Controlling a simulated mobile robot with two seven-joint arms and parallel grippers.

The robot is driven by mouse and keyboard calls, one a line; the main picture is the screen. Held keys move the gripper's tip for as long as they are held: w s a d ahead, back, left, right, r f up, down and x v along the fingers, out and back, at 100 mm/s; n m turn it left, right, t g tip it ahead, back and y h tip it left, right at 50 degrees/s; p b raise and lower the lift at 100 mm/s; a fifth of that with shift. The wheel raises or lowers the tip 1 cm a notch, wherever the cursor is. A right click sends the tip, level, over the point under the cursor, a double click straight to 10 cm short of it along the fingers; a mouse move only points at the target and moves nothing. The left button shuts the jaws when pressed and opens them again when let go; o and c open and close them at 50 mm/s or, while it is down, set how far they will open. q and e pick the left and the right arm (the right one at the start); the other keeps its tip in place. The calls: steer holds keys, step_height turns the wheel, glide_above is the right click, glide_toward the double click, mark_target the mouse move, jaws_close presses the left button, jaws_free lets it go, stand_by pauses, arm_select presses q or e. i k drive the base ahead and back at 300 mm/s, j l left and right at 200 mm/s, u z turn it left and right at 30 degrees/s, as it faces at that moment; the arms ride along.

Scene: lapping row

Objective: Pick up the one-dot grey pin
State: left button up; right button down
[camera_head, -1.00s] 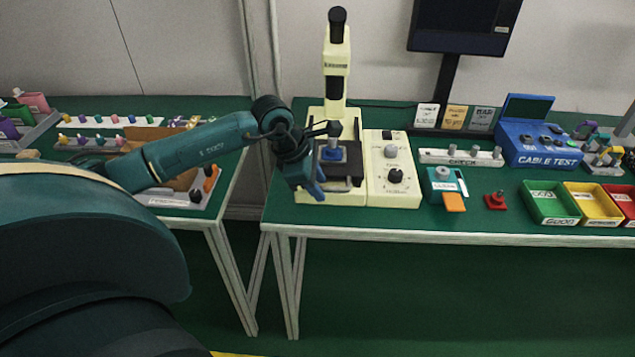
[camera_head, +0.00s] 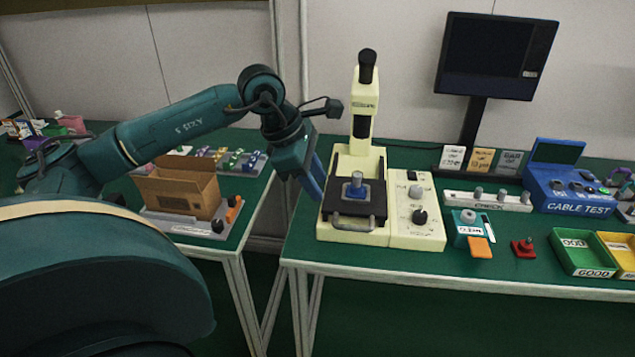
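Grey pins (camera_head: 502,196) stand in a white rack (camera_head: 455,199) on the right-hand table; their dots are too small to make out. Another grey pin (camera_head: 357,179) stands in a blue holder on the dark stage of the cream microscope (camera_head: 363,110). A grey round top (camera_head: 467,216) shows on the teal unit with an orange tab. My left gripper (camera_head: 315,192) hangs fingers-down just left of the microscope stage, apart from the pins. Its blue fingers are seen edge-on, so the gap between them cannot be judged. My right gripper is not in view.
A cardboard box (camera_head: 181,188) stands on the left table, with a gap between the tables. A cream control box (camera_head: 416,212), a red stand (camera_head: 523,247), a blue cable tester (camera_head: 571,190) and a green bin (camera_head: 583,255) are on the right table. A monitor (camera_head: 497,55) stands behind.

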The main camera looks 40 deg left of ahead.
mark_target(356, 179)
steer(key=k+j, duration=0.85)
